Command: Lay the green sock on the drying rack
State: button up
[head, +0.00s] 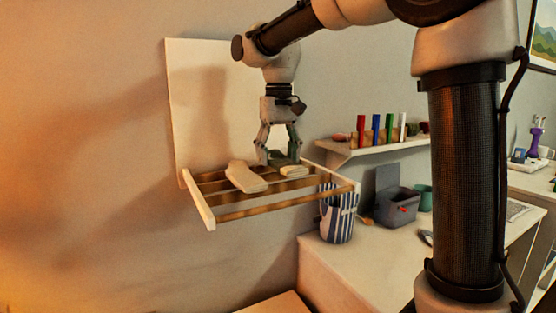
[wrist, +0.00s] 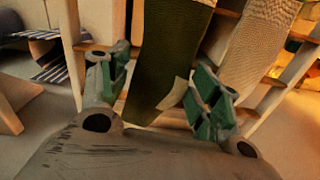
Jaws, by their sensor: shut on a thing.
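The drying rack (head: 205,212) is a pale wooden frame with slats, fixed to a white panel on the wall. My gripper (head: 279,160) is over its back right part, pointing down. In the wrist view my gripper (wrist: 160,85) has its green-padded fingers on either side of the dark green sock (wrist: 165,50), and it is shut on it. The sock stretches away over the slats, with a pale patch near the fingers. In the head view the fingers mostly hide the sock. I cannot tell whether its held part touches the slats.
A beige sock (head: 245,178) lies on the rack left of my gripper; the wrist view shows it at right (wrist: 258,45). A striped blue-and-white basket (head: 338,218) stands below the rack's right end. A shelf (head: 365,149) with coloured blocks is at right.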

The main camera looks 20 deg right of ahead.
aim_at(279, 156)
jog(key=shift+f, duration=0.75)
jog(key=shift+f, duration=0.1)
jog(key=o, duration=0.8)
notch_tip(279, 156, up, 11)
jog(key=s+d+f+t, duration=0.2)
jog(key=s+d+f, duration=0.2)
jog(key=s+d, duration=0.65)
jog(key=s+d+f, duration=0.2)
jog(key=s+f, duration=0.2)
jog(key=s+d+f+t, duration=0.1)
jog(key=s+d+f, duration=0.1)
jog(key=s+f, duration=0.2)
jog(key=s+d+f+m+t, duration=0.1)
jog(key=s+d+f, duration=0.1)
jog(key=s+f, duration=0.3)
jog(key=shift+s, duration=0.1)
